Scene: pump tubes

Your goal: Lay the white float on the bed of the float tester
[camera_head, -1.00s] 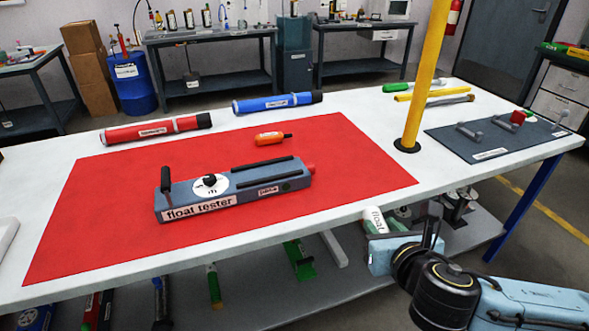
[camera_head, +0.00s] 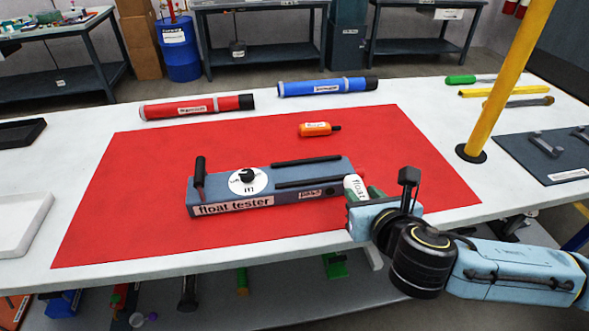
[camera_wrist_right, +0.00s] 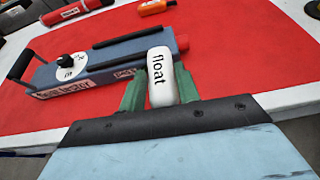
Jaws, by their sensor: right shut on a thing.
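The white float (camera_head: 354,186), marked "float", is held between the green fingers of my right gripper (camera_head: 364,194). In the right wrist view the float (camera_wrist_right: 160,77) stands up out of the jaws (camera_wrist_right: 161,94), with its label facing the camera. The float tester (camera_head: 262,205) is a long blue-grey box on the red mat, with a dial, a lever at its left end and two dark rails along its top. In the head view the float is just right of the tester's right end, near the mat's front edge. My left gripper is not in view.
The red mat (camera_head: 120,220) covers the middle of the white table (camera_head: 90,141). An orange object (camera_head: 314,129) lies behind the tester, with red (camera_head: 197,107) and blue (camera_head: 325,87) tubes farther back. A yellow post (camera_head: 503,85) stands to the right.

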